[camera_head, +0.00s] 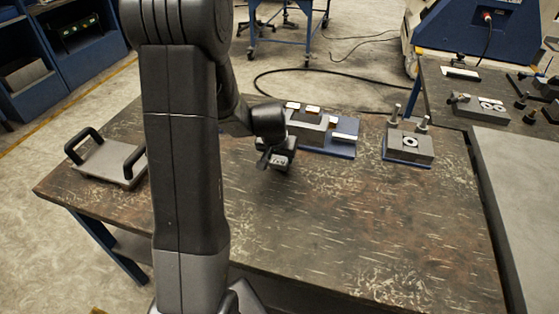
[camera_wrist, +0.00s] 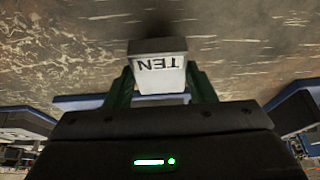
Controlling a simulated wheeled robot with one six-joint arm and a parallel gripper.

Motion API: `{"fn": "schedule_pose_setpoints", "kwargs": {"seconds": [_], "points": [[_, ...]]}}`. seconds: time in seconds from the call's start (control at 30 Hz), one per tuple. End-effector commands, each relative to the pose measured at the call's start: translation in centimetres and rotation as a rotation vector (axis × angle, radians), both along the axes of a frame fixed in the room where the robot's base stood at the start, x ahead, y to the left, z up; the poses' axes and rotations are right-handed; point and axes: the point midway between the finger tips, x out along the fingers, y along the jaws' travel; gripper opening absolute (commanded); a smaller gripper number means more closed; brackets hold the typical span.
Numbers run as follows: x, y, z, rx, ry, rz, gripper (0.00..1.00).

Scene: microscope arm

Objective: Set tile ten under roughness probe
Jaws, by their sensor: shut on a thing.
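A pale tile marked TEN (camera_wrist: 158,72) is between the two fingers of my gripper (camera_wrist: 160,86) in the wrist view, its lettering upside down. My gripper (camera_head: 277,160) is shut on it and hangs above the table, in front of a stepped grey block in the head view. The stepped block (camera_head: 311,132) stands on a blue base and carries several pale tiles on its levels; my arm hides its left part. To its right, a grey block with a ring-shaped mark and upright posts (camera_head: 408,145) stands on another blue base. I cannot tell which fixture is the roughness probe.
The wooden table (camera_head: 370,235) is clear at the front and right. A grey plate with two black handles (camera_head: 108,160) lies at its left end. A second bench (camera_head: 520,170) with tools adjoins on the right. My arm covers the table's left middle.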

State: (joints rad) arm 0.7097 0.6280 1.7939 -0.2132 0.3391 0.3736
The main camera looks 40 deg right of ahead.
Motion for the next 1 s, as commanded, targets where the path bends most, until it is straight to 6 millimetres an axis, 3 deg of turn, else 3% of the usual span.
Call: {"fn": "schedule_pose_setpoints", "kwargs": {"seconds": [0.17, 0.6, 0.63, 0.7, 1.0], "points": [[0.0, 0.0, -2.0, 0.000, 0.001, 0.000, 0.07], [0.0, 0.0, -2.6, -0.002, -0.001, 0.000, 0.07], [0.0, 0.0, -2.5, 0.001, 0.001, 0.000, 0.56], [0.0, 0.0, -2.5, 0.001, 0.001, 0.000, 0.69], [0.0, 0.0, -2.4, 0.001, 0.001, 0.000, 0.71]]}}
